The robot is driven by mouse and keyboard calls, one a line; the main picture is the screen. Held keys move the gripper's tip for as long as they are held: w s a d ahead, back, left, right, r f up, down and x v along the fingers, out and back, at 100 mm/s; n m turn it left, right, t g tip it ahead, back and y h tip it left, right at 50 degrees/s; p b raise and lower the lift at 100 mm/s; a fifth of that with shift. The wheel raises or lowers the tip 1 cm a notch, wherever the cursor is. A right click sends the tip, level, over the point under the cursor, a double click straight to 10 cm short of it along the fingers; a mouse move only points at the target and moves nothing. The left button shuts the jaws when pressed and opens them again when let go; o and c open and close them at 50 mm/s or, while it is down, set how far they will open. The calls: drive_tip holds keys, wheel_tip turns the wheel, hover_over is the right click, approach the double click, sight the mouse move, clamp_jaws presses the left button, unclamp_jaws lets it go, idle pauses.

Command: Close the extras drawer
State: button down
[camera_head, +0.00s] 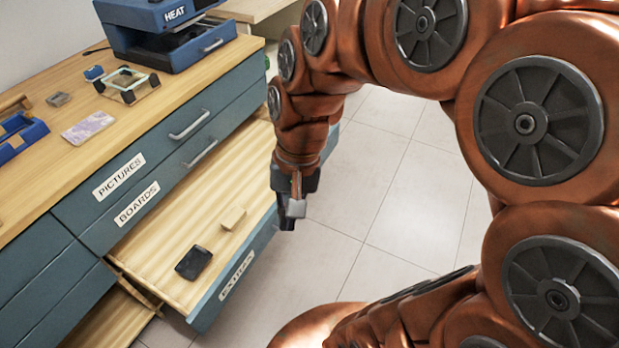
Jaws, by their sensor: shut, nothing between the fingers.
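The extras drawer (236,277) is the low drawer of the blue and wood cabinet, and it is pulled well out. Its front carries a white label that reads EXTRAS, partly tilted in view.
The PICTURES drawer (137,177) and BOARDS drawer (160,200) above are closed. Another drawer (105,318) at the lower left appears partly open. A blue heat press (165,33) and small items stand on the wooden top. Tiled floor (385,200) is clear right of the drawer.

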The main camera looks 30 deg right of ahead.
drive_tip(key=w+d+f+m+t+y+b, duration=0.2)
drive_tip(key=w+d+f+m+b, duration=0.4)
drive_tip(key=w, duration=0.4)
drive_tip(key=w+d+f+m+t+y+b, duration=0.2)
drive_tip(key=w+d+f+m+b, duration=0.2)
drive_tip(key=w+f+m+b, duration=0.35)
drive_tip(key=w+d+f+m+t+b, duration=0.25)
drive_tip(key=d+f+m+b, duration=0.2)
drive_tip(key=d, duration=0.35)
drive_tip(key=w+d+f+m+t+h+b, duration=0.1)
drive_tip(key=w+d+f+m+b, duration=0.2)
drive_tip(key=d+f+b, duration=0.4)
drive_tip(key=w+d+f+m+t+b, duration=0.2)
drive_tip(key=w+d+f+m, duration=0.15)
drive_tip(key=d, duration=0.55)
drive_tip(key=w+r+b+x, duration=0.1)
drive_tip(key=b+x, duration=0.5)
drive_tip(key=x, duration=0.7)
drive_tip(key=shift+a+r, duration=0.25)
drive_tip(key=shift+a, duration=0.15)
drive_tip(key=shift+g, duration=0.25)
